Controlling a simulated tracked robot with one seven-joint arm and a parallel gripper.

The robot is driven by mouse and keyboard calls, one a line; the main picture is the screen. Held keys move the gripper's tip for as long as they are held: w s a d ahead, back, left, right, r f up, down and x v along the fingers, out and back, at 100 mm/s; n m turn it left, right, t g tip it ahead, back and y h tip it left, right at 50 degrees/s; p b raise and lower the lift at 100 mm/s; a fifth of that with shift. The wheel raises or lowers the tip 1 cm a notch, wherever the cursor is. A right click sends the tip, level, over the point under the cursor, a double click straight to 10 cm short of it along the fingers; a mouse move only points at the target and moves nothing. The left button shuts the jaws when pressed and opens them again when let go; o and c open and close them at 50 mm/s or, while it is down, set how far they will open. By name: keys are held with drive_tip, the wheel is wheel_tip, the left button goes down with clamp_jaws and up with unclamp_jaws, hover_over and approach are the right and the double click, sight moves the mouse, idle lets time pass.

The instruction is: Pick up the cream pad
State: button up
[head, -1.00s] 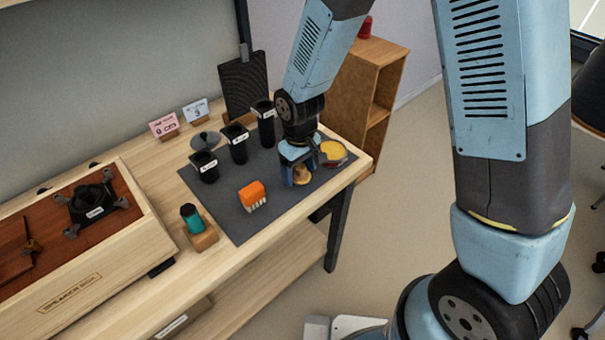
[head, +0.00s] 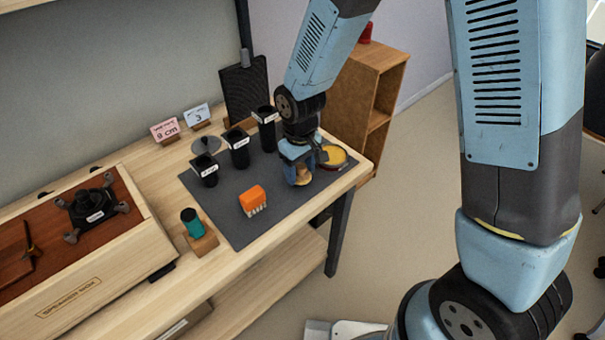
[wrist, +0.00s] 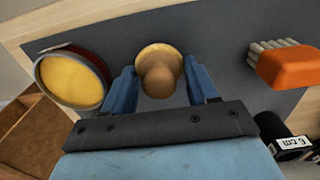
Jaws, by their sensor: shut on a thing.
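The cream pad (wrist: 160,52) is a round pale disc with a tan wooden knob on it, in the upper middle of the wrist view. In the head view it shows low at my gripper (head: 300,166), near the right end of the dark mat. In the wrist view the two blue fingers of my gripper (wrist: 162,88) stand on either side of the knob, shut on the pad. Whether the pad touches the mat or is slightly raised, I cannot tell.
A round tin with yellow contents (head: 333,155) stands close to my gripper. An orange brush (head: 252,197) lies on the dark mat (head: 225,217). Several black labelled cups (head: 238,150) line the back. A teal-topped item (head: 192,222) stands front left.

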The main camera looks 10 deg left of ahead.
drive_tip(key=s+d+r, duration=0.7)
drive_tip(key=s+r, duration=0.4)
drive_tip(key=s, duration=0.1)
drive_tip(key=shift+d, duration=0.3)
drive_tip(key=shift+r, duration=0.1)
drive_tip(key=o, duration=0.6)
drive_tip(key=c, duration=0.4)
